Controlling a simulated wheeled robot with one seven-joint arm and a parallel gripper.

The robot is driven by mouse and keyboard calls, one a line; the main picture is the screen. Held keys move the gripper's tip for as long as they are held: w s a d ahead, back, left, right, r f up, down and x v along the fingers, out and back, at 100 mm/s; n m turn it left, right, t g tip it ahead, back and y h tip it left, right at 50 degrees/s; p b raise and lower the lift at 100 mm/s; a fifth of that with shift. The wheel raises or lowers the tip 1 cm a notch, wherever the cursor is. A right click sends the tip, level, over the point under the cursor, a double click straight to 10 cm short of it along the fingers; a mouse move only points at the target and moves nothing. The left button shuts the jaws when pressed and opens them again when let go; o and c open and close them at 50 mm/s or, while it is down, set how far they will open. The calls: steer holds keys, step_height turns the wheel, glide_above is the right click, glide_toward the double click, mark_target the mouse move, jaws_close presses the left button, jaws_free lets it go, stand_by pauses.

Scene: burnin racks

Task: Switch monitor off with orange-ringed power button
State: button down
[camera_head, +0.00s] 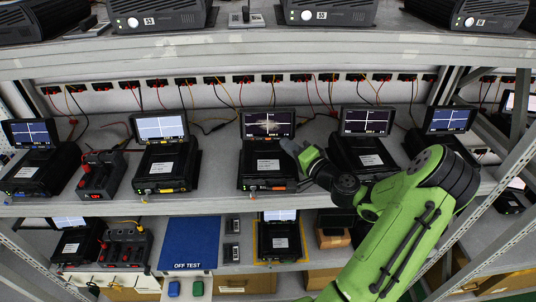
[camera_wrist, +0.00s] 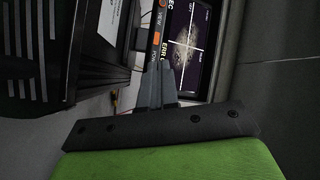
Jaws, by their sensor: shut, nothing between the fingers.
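Several black monitors with raised screens stand on the middle shelf. The centre monitor (camera_head: 262,164) has an orange mark (camera_head: 278,187) on its front edge; a ring is too small to make out. Its raised screen (camera_head: 267,124) is lit and shows a pale pattern. My gripper (camera_head: 285,145) is shut and empty, in front of the right side of this monitor, near the lower right of its screen. In the wrist view the shut fingers (camera_wrist: 163,85) point at the edge of a lit screen (camera_wrist: 188,40). A small orange spot (camera_wrist: 157,38) shows on the bezel there. Contact cannot be told.
Other monitors flank it, one at the right (camera_head: 365,155) close to my arm and one at the left (camera_head: 166,165). An upper shelf (camera_head: 240,50) hangs above. Below are a blue OFF TEST mat (camera_head: 190,235) and another monitor (camera_head: 278,240). Cables hang behind.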

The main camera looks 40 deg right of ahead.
steer(key=shift+w+d+f, duration=0.1)
steer(key=shift+w+d, duration=0.1)
steer(key=shift+w, duration=0.15)
steer(key=shift+w+d, duration=0.15)
stand_by(0.3)
steer(key=shift+s+a+b, duration=0.4)
steer(key=shift+s, duration=0.15)
steer(key=shift+s, duration=0.1)
steer(key=shift+s+a+r+b, duration=0.35)
steer(key=shift+s+a, duration=0.25)
steer(key=shift+s, duration=0.15)
steer(key=shift+s+a+r+b, duration=0.2)
steer(key=shift+s+a+r, duration=0.1)
steer(key=shift+s+a, duration=0.35)
steer(key=shift+s+a+r+b, duration=0.35)
steer(key=shift+s+a, duration=0.15)
steer(key=shift+s, duration=0.35)
